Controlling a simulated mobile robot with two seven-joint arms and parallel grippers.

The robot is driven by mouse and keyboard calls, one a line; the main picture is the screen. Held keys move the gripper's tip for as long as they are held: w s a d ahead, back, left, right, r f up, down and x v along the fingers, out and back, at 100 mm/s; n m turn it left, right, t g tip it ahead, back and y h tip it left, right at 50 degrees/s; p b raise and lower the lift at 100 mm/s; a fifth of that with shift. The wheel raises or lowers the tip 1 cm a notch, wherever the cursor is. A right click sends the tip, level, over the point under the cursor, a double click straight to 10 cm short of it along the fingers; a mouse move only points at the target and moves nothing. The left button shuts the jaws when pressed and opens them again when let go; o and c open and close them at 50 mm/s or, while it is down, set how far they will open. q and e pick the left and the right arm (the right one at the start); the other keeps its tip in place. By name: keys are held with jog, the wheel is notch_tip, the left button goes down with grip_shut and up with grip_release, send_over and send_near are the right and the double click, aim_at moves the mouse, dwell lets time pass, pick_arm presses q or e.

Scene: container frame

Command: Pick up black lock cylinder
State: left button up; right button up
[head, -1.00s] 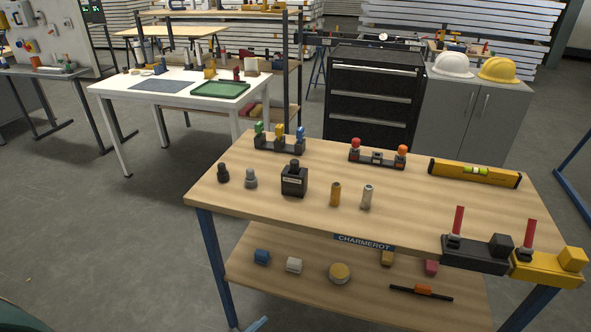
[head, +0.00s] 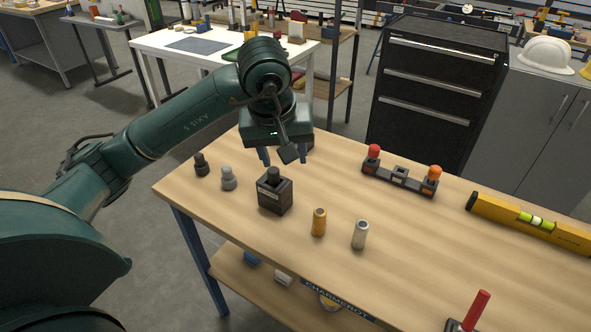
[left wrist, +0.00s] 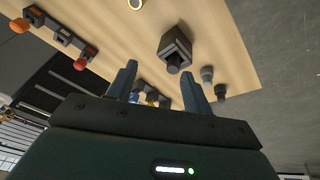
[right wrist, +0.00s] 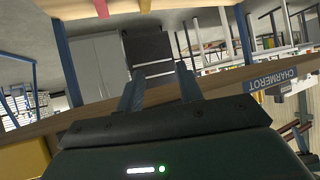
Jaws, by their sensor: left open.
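A small dark cylinder piece (head: 201,163) stands at the table's left end, beside a similar grey one (head: 228,180). A black block (head: 274,197) with a dark cylinder top (head: 273,174) stands to their right. I cannot tell for certain which dark piece is the lock cylinder. My left gripper (head: 284,158) is open and empty, pointing down above and behind the block. The left wrist view shows the block (left wrist: 177,42) beyond its fingers, with the grey and dark pieces to the right. My right gripper (right wrist: 160,68) is open and empty, low near the table edge.
A gold cylinder (head: 319,222) and a silver one (head: 360,235) stand right of the block. A rack with red and orange knobs (head: 399,180) and a yellow level (head: 530,222) lie farther right. The table (head: 420,255) is bare between them.

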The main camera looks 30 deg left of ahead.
aim_at(273, 172)
pick_arm(q)
jog(key=shift+y, duration=0.8)
jog(key=w+a+f, duration=0.2)
jog(key=a+f, duration=0.1)
jog(key=w+a+f, duration=0.1)
jog(key=f, duration=0.1)
jog(key=shift+w+a+f, duration=0.1)
jog(key=shift+w+a, duration=0.05)
jog(key=shift+w, duration=0.1)
jog(key=shift+s+p+x, duration=0.15)
jog(key=shift+p+x, duration=0.2)
jog(key=shift+x, duration=1)
jog(key=shift+s+p+x, duration=0.1)
jog(key=shift+p+x, duration=0.25)
jog(key=shift+x, duration=0.95)
jog(key=shift+f, duration=0.1)
grip_shut()
